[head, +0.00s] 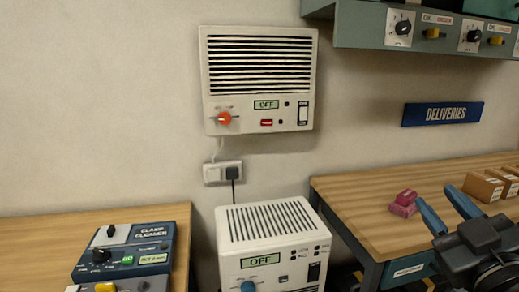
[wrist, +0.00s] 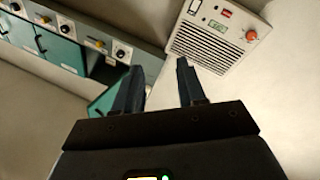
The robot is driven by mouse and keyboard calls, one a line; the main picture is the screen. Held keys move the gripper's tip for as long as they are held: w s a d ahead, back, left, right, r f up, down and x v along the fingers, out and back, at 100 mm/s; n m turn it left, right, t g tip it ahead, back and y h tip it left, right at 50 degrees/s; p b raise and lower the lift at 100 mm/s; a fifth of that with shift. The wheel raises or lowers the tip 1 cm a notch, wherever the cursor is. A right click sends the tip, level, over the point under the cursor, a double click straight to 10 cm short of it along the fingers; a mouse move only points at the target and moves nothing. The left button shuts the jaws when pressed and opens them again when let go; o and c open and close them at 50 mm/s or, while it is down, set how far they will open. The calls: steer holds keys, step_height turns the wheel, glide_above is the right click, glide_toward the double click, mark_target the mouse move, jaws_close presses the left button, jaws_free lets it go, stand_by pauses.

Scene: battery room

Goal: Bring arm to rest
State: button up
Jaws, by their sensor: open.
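My gripper (head: 449,203) is at the lower right of the head view, above the right wooden workbench. Its two blue fingers are spread apart with nothing between them. In the wrist view the gripper (wrist: 158,78) also shows empty fingers, with the wall behind them. The rest of my arm is mostly out of the head view.
A white wall unit (head: 260,80) reads OFF; a white floor unit (head: 270,240) below also reads OFF. A pink object (head: 404,203) and cardboard boxes (head: 484,187) lie on the right bench (head: 365,200). A clamp cleaner (head: 125,252) stands left. A grey shelf (head: 365,25) overhangs.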

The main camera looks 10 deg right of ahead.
steer(key=s+a+f+m+g, duration=0.2)
steer(key=s+a+f, duration=0.35)
steer(key=f, duration=0.35)
steer(key=s+a+f+g+y, duration=0.1)
steer(key=s+a+f, duration=0.1)
steer(key=s, duration=0.7)
steer(key=s+a+f+m+g+y, duration=0.1)
steer(key=s+a+f, duration=0.2)
steer(key=s, duration=0.5)
steer(key=s+a+f+g+y, duration=0.1)
steer(key=s+f, duration=0.3)
steer(key=s, duration=0.5)
steer(key=shift+s+a+m+y, duration=0.35)
steer(key=shift+a+m+y, duration=0.05)
steer(key=shift+a, duration=0.4)
steer(key=shift+f, duration=0.1)
